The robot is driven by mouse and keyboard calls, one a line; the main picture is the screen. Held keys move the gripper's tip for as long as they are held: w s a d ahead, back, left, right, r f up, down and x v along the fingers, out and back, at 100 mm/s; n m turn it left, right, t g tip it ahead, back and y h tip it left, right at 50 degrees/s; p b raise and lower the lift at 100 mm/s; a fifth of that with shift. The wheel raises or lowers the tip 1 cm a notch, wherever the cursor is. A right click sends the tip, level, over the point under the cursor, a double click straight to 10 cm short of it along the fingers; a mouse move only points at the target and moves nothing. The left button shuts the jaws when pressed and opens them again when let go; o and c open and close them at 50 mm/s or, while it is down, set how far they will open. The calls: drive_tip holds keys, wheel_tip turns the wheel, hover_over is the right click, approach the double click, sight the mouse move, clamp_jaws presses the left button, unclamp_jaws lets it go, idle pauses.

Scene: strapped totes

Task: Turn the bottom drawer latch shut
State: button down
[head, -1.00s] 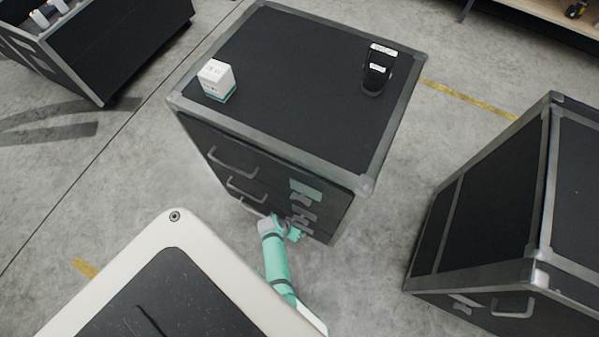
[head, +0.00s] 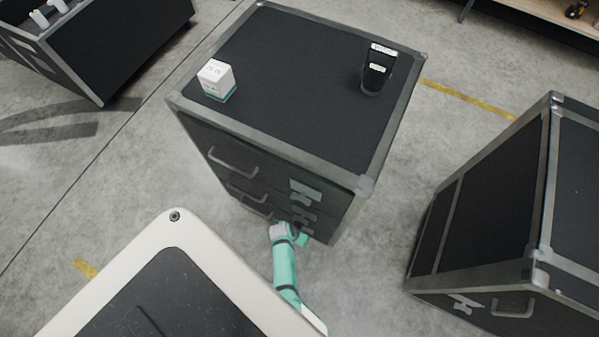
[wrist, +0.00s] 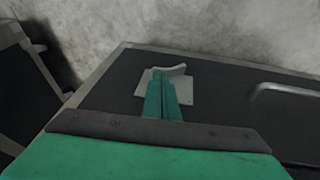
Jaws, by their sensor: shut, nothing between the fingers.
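The black drawer case (head: 290,70) has three drawers on its near face, with pull handles at left and pale latches at right. The bottom drawer latch is mostly hidden in the head view behind my teal gripper (head: 300,236), which is low at the case front. In the wrist view the latch (wrist: 183,88) is a light grey plate with a curved lever on top. My gripper's fingers (wrist: 160,82) are together and empty, in front of the plate's left part, beside the lever. I cannot tell whether they touch it.
A drawer handle (wrist: 285,90) lies right of the latch in the wrist view. A white box (head: 216,80) and a black item (head: 377,70) stand on the case top. Another black case (head: 490,200) stands at right, with bare floor (head: 400,170) between the two.

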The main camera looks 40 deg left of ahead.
drive_tip(key=shift+w+d+f+g+y, duration=0.15)
drive_tip(key=shift+d+f+g+y, duration=0.15)
drive_tip(key=shift+d+y, duration=0.55)
drive_tip(key=shift+w+d+f, duration=0.1)
drive_tip(key=shift+d+f, duration=0.35)
drive_tip(key=shift+d, duration=0.05)
drive_tip(key=shift+d+f, duration=0.1)
drive_tip(key=shift+d, duration=0.15)
drive_tip(key=shift+a, duration=0.15)
drive_tip(key=a+v, duration=0.1)
drive_tip(key=v, duration=1)
drive_tip(key=shift+w+a+r, duration=0.15)
drive_tip(key=shift+a+r, duration=0.1)
drive_tip(key=shift+d+r, duration=0.1)
